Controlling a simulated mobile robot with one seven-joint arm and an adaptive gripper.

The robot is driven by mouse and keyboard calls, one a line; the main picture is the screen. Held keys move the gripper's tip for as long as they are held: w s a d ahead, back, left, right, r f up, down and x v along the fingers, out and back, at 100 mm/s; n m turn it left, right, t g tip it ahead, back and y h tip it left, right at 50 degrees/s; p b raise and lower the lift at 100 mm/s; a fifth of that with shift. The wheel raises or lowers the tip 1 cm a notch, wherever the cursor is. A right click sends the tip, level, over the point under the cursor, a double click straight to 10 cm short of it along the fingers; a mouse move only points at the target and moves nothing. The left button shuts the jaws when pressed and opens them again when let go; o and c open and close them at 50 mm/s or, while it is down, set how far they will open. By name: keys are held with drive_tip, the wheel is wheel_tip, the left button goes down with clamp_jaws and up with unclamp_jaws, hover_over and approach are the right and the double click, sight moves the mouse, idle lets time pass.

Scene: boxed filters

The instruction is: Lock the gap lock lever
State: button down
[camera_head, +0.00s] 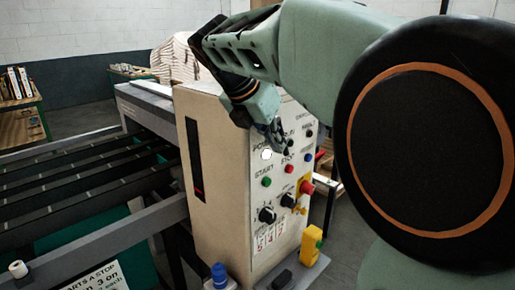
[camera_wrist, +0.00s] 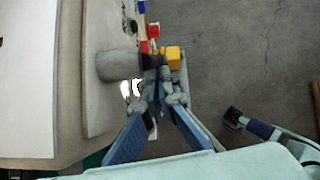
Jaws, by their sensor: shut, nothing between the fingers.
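The gap lock lever is not clearly marked in either view. In the wrist view, a grey cylinder (camera_wrist: 116,65) stands out from the cream panel, with a dark end near my fingertips; I cannot tell whether it is the lever. My gripper (camera_head: 278,140) is in front of the upper part of the control panel (camera_head: 232,150) in the head view and hides some of its face.
The panel carries a green button (camera_head: 266,182), a black rotary knob (camera_head: 267,215), a red knob (camera_head: 307,187) and a yellow box (camera_head: 311,245) low at its right. A roller conveyor (camera_head: 80,195) runs off to the left.

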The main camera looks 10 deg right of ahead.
sight(285, 140)
drive_tip(key=d+t+h+b, duration=0.1)
drive_tip(key=h+b, duration=0.1)
drive_tip(key=w+t+h+b, duration=0.1)
drive_tip(key=t+h+b, duration=0.1)
drive_tip(key=b, duration=0.1)
drive_tip(key=w+d+t+h+b, duration=0.1)
drive_tip(key=t+h+b, duration=0.1)
drive_tip(key=shift+d+f+h, duration=0.25)
drive_tip(key=shift+d+h, duration=0.05)
drive_tip(key=shift+w+d+r+t+h+b, duration=0.3)
drive_tip(key=shift+d+r+t+h+b, duration=0.15)
drive_tip(key=shift+t+h+b, duration=0.4)
drive_tip(key=shift+w+d+r+h+p, duration=0.15)
drive_tip(key=shift+r+h+p, duration=0.1)
drive_tip(key=shift+r+p, duration=0.3)
drive_tip(key=shift+d+r, duration=0.1)
drive_tip(key=shift+r, duration=0.05)
drive_tip(key=shift+w, duration=0.1)
